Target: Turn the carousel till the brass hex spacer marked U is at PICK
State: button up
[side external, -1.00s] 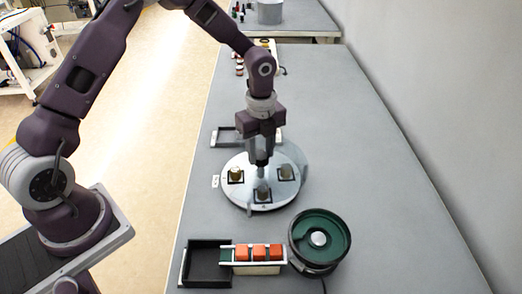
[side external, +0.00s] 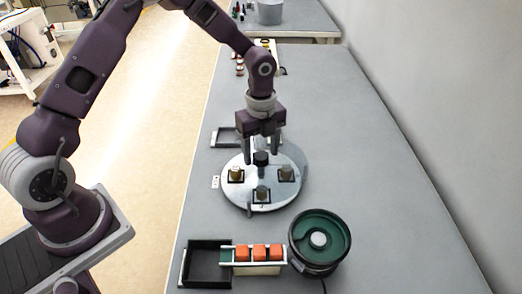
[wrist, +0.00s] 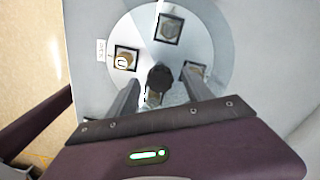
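The carousel (side external: 288,194) is a round pale disc with a dark central knob (side external: 261,158), also seen in the wrist view (wrist: 160,78). Brass-coloured pieces sit in dark square nests around it. One piece (wrist: 123,62) lies beside the white label plate (wrist: 101,50), at the disc's left; it bears a pale mark that I cannot read surely. Others are at the top (wrist: 169,29) and right (wrist: 194,72) of the wrist view, and one (wrist: 153,97) is partly hidden between my fingers. My gripper (side external: 261,153) is open and empty, its fingers apart on either side of the knob, near its height.
A black tray (side external: 188,265), a rack with orange blocks (side external: 260,253) and a green bowl feeder (side external: 333,232) stand in front of the carousel. A dark frame (side external: 226,137) lies behind it. The table at the right is clear.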

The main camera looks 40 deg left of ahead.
notch_tip(320, 180, up, 7)
jog(key=shift+r, duration=0.1)
dwell(0.4)
jog(key=s+a+r+n+t+y, duration=0.2)
jog(key=s+r+n, duration=0.7)
jog(key=s+r, duration=0.4)
jog(key=s+r+n+t+h, duration=0.2)
jog(key=s+r+n+t, duration=0.1)
jog(key=s+n, duration=0.9)
jog(key=shift+s+d+r+n+t, duration=0.3)
jog(key=shift+s+d+n, duration=0.1)
jog(key=shift+s, duration=0.7)
